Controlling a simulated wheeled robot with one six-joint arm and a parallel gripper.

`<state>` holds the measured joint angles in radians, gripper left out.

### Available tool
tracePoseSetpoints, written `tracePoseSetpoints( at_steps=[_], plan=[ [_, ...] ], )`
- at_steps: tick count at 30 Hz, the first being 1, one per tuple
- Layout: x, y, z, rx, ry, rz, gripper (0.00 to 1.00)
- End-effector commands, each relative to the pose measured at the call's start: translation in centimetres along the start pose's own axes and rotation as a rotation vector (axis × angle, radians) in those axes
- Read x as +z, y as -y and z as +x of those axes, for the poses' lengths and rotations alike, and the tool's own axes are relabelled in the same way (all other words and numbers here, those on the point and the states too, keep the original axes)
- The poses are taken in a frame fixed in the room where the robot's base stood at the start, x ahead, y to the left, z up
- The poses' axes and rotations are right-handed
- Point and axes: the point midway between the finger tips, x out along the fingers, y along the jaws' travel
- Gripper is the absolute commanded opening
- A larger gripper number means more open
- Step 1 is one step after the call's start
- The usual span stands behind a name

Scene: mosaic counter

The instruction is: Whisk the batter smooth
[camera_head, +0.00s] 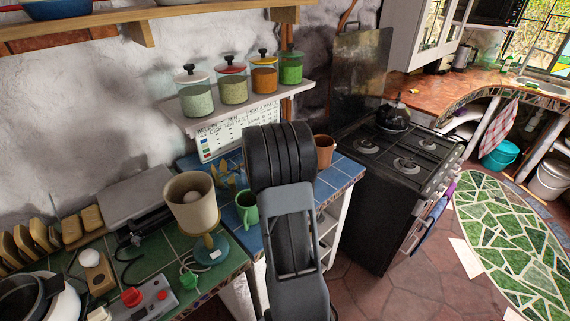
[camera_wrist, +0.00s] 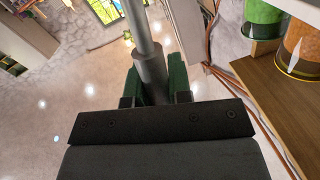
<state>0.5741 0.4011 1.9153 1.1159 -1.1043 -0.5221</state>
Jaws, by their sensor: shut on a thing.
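My gripper (camera_wrist: 155,82) shows in the wrist view with two green fingers. They are shut on a grey cylindrical handle (camera_wrist: 149,66), one finger on each side of it. A thinner grey rod continues from the handle out of the top of the wrist view. I cannot see any whisk wires, so I cannot tell for sure that it is the whisk. In the head view my dark arm stands over the blue-tiled counter (camera_head: 343,175) and hides the gripper and what it holds. I cannot make out any batter in either view.
Several lidded jars stand on a wall shelf (camera_head: 300,88). A beige lamp (camera_head: 192,204) and green mug (camera_head: 247,209) stand left of my arm, a terracotta pot (camera_head: 323,150) right of it. The black stove (camera_head: 390,190) is further right. A blue bowl (camera_head: 58,9) sits on the top shelf.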

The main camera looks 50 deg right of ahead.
Motion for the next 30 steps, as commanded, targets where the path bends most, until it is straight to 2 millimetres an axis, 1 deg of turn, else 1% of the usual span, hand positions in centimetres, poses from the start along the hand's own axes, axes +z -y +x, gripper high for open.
tracePoseSetpoints(
  at_steps=[1,18,21,26,30],
  plan=[
    [-0.9,0.1,0.0,0.0,-0.001,0.001,0.0],
    [-6.3,0.1,-0.3,0.0,0.0,0.0,0.0],
    [-6.9,0.0,-0.3,0.0,0.0,0.0,0.0],
    [-7.2,0.1,-0.3,0.0,0.0,0.0,0.0],
    [-8.1,0.2,-0.4,0.0,-0.001,0.001,0.0]
  ],
)
